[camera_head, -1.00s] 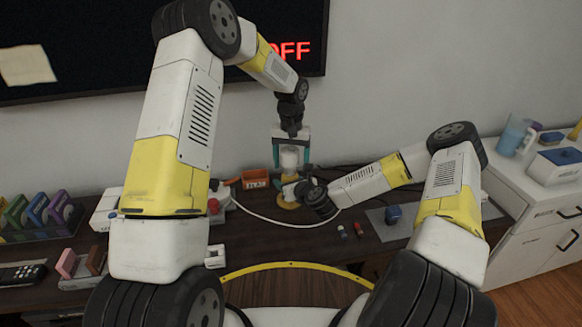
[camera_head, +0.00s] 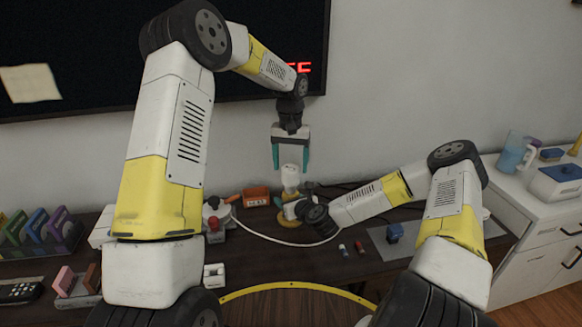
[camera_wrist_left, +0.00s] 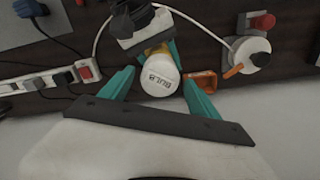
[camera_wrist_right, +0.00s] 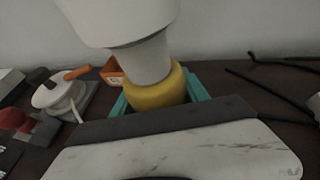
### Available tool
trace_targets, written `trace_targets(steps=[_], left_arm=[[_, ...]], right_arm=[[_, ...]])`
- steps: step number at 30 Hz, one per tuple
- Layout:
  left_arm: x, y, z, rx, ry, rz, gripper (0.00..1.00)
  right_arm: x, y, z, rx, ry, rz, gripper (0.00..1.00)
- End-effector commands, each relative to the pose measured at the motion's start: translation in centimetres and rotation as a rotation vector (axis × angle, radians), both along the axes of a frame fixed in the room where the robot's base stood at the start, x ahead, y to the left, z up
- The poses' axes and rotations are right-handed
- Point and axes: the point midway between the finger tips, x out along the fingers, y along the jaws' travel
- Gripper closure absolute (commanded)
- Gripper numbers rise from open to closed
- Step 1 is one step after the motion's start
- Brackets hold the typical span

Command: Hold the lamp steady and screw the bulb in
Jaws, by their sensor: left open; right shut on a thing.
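The white bulb (camera_head: 290,176) stands upright on the lamp, and its end marked BULB faces the left wrist camera (camera_wrist_left: 160,76). The lamp's yellow part (camera_wrist_right: 158,92) sits between the teal fingers of my right gripper (camera_wrist_right: 160,98), which is shut on it. The yellow part also shows low in the head view (camera_head: 290,212), partly hidden by the right gripper. My left gripper (camera_head: 291,168) is open above the bulb, one finger to each side and apart from it. The threads are hidden, so I cannot tell how deep the bulb sits.
An orange box (camera_head: 256,197) stands behind and left of the lamp. A power strip (camera_wrist_left: 50,80) shows in the left wrist view. Small parts (camera_head: 350,248) lie on the dark table to the right.

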Motion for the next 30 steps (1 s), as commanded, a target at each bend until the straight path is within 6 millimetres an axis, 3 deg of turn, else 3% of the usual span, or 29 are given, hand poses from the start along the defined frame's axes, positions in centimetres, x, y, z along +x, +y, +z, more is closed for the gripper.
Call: trace_targets(steps=[5, 18, 30], left_arm=[[-0.1, 0.0, -1.1, 0.002, 0.003, 0.000, 0.29], [0.0, 0.0, -7.2, 0.000, 0.002, -0.001, 0.29], [0.0, 0.0, -8.1, 0.000, 0.000, 0.000, 0.29]], right_arm=[[-0.2, -0.3, -0.6, -0.004, 0.014, -0.005, 1.00], [-0.1, -0.4, -0.6, -0.004, 0.014, -0.005, 1.00], [-0.1, -0.4, -0.7, -0.005, 0.013, -0.006, 1.00]])
